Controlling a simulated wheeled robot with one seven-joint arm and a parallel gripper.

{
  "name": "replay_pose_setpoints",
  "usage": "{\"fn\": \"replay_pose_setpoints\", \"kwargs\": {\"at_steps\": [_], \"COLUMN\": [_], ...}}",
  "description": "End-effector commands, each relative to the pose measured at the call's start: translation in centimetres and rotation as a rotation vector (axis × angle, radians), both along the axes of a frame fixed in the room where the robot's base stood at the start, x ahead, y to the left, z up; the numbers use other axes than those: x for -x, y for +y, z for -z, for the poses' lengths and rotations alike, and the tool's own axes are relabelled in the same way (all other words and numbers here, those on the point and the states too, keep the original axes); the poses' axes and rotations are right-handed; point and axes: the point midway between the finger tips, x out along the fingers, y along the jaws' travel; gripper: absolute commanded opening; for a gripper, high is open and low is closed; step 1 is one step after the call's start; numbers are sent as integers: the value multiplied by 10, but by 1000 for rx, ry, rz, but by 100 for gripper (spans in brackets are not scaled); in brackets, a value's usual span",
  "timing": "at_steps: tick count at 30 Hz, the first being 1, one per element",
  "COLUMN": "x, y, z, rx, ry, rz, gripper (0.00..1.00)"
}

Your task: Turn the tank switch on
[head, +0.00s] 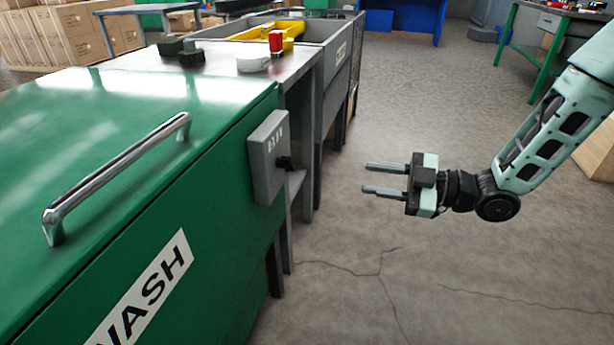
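The green tank (190,205) marked WASH fills the left of the head view, with a chrome handle (120,175) on its lid. A grey switch box (263,150) is fixed to the tank's right end. A black switch knob (284,163) sticks out from the box's right side; its setting is too small to tell. My gripper (373,179) is to the right of the box, apart from it, over the open floor. Its two grey fingers point left toward the box, with a gap between them. Nothing is between the fingers.
A yellow tray (268,34) lies in a grey bin behind. The cracked floor (400,270) around my gripper is clear.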

Motion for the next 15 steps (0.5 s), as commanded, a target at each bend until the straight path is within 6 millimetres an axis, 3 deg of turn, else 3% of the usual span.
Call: {"fn": "replay_pose_setpoints", "kwargs": {"at_steps": [1,7,15], "x": [1,1,-14], "y": [-3,3,48], "z": [8,6,7], "rx": [-20,-48,-47], "ry": [-10,-26,-26], "rz": [-7,-20,-22], "gripper": [34,34,34]}}
